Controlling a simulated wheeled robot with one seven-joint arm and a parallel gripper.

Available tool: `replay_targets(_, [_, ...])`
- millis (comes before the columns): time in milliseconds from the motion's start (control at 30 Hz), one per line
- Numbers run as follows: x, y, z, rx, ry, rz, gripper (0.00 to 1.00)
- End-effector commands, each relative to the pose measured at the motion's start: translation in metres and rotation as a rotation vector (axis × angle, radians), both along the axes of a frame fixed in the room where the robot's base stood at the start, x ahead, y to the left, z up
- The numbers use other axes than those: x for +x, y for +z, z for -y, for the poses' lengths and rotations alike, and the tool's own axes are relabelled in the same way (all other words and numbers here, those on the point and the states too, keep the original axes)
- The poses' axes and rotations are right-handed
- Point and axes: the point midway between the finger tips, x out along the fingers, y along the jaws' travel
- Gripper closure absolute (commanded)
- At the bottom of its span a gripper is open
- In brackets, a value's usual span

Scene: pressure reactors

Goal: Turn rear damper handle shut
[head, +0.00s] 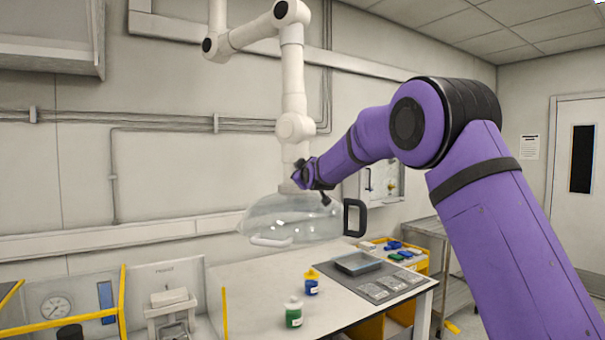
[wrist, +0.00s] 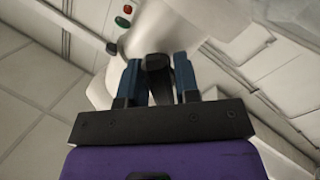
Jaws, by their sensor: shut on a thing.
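In the wrist view, a dark damper handle (wrist: 157,72) sticks out from the white duct (wrist: 165,30) of the extraction arm. My gripper (wrist: 158,80) has its two blue fingers on either side of the handle and is shut on it. A red and a green mark (wrist: 124,16) show on the duct beside the handle. In the head view, my gripper (head: 302,173) is at the white duct just above the clear hood, and its fingers and the held handle are too small to make out clearly.
A green-labelled jar (head: 293,312), a blue jar (head: 311,283) and a dark tray (head: 358,263) stand below. Pipes run along the wall behind.

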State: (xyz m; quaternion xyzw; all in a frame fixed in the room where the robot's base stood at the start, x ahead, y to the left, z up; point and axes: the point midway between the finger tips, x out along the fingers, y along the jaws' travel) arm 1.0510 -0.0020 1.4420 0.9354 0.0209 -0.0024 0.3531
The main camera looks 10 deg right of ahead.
Motion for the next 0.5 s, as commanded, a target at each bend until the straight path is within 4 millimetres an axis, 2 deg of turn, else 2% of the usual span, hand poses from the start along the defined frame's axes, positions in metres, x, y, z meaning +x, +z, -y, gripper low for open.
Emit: replay_targets(500, [0.0, -0.0008, -0.0004, 0.47, -0.001, -0.026, 0.94])
